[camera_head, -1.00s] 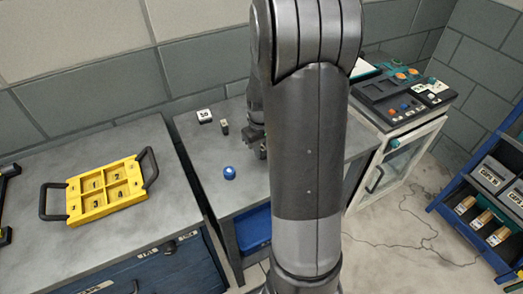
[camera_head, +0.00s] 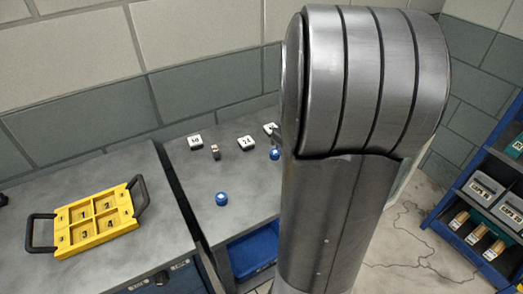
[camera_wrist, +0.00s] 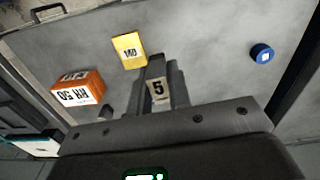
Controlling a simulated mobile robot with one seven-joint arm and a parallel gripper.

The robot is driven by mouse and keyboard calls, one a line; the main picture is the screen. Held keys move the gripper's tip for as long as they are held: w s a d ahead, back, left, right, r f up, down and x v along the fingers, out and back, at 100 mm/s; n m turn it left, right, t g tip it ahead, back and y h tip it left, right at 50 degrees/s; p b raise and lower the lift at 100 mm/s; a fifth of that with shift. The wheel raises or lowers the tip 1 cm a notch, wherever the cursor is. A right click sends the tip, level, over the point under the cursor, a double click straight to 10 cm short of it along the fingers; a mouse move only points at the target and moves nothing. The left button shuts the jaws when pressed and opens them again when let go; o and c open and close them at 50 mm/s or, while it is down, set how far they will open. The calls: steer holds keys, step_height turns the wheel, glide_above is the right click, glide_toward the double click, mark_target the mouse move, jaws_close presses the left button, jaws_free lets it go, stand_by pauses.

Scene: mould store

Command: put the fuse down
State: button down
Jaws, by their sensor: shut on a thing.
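In the wrist view, my gripper (camera_wrist: 163,72) is shut on the fuse (camera_wrist: 158,89), a small dark block with a tan label marked 5. The fingers hide part of it. It is over a grey surface (camera_wrist: 215,75); I cannot tell whether it touches it. A similar small upright block (camera_head: 215,152) stands on the grey table (camera_head: 190,178).
In the wrist view, a yellow block (camera_wrist: 129,50), an orange box (camera_wrist: 77,88) and a blue round item (camera_wrist: 262,53) lie near the gripper. In the head view, white labelled blocks (camera_head: 246,143), blue items (camera_head: 221,199) and a yellow tray (camera_head: 97,241) show.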

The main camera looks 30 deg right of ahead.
steer(key=w+d+r, duration=0.1)
steer(key=w+d, duration=0.1)
steer(key=w, duration=0.5)
steer(key=w+d+r, duration=0.1)
steer(key=w+d, duration=0.1)
steer(key=w, duration=0.4)
steer(key=m, duration=0.1)
glide_above(228, 131)
step_height(228, 131, down, 9)
steer(key=shift+w+d+r, duration=0.1)
steer(key=shift+w, duration=0.05)
steer(key=shift+f, duration=2)
steer(key=c, duration=1.3)
jaws_free()
steer(key=shift+f, duration=0.15)
steer(key=shift+c, duration=0.2)
